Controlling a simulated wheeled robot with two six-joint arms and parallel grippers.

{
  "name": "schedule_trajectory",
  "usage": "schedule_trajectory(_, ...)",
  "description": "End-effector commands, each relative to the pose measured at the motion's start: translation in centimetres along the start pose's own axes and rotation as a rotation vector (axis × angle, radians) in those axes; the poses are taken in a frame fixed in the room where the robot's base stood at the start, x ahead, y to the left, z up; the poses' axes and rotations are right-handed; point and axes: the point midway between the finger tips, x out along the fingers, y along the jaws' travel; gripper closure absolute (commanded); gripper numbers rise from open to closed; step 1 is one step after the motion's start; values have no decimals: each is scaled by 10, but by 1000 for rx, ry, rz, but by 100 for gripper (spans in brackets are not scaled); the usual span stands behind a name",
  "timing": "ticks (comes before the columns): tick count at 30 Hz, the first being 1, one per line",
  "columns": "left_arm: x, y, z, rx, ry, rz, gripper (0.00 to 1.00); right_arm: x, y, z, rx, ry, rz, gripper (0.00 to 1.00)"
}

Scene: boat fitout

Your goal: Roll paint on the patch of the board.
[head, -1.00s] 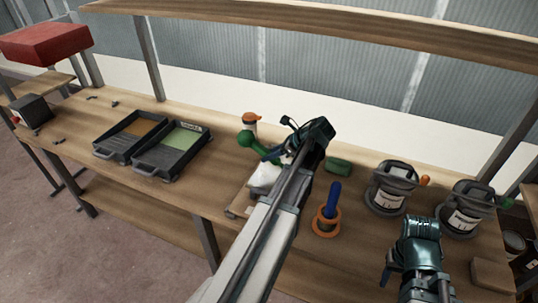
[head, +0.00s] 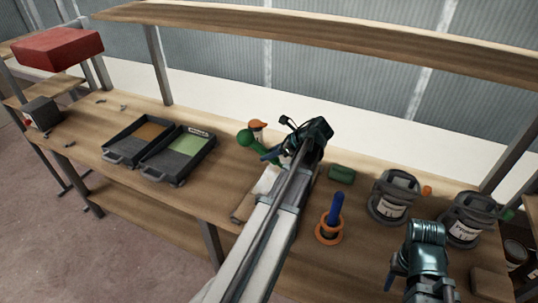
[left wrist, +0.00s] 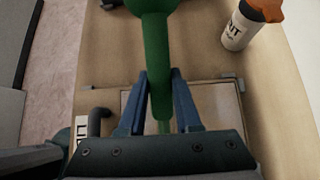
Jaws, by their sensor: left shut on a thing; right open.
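My left gripper (head: 270,155) is shut on the green roller handle (head: 245,137). In the left wrist view the green handle (left wrist: 155,60) runs between its two blue fingers (left wrist: 159,100). The roller's head cannot be made out clearly. The board (head: 242,208) lies flat on the bench below my left arm, which hides much of it. A pale area (head: 267,180) shows on or over it; I cannot tell whether this is the patch. The board's framed surface (left wrist: 215,100) also shows under the fingers. My right gripper (head: 395,280) is open and empty at the front right.
Two black trays stand left of the board, one with brown paint (head: 150,132), one with green (head: 184,145). A white bottle with an orange cap (head: 257,126) stands behind. Right are a blue-handled tool in an orange ring (head: 332,222), a green block (head: 341,173) and two grey cans (head: 392,197).

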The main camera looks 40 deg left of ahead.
Motion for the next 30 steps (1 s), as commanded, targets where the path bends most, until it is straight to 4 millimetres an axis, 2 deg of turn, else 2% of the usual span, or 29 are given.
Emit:
schedule_trajectory(1,-8,0,9,0,-1,0,100,-12,1,1,0,0,0,50)
schedule_trajectory(11,-33,0,35,0,-1,0,100,-48,4,3,0,0,0,50)
schedule_trajectory(30,-32,0,35,0,-1,0,100,-47,4,3,0,0,0,50)
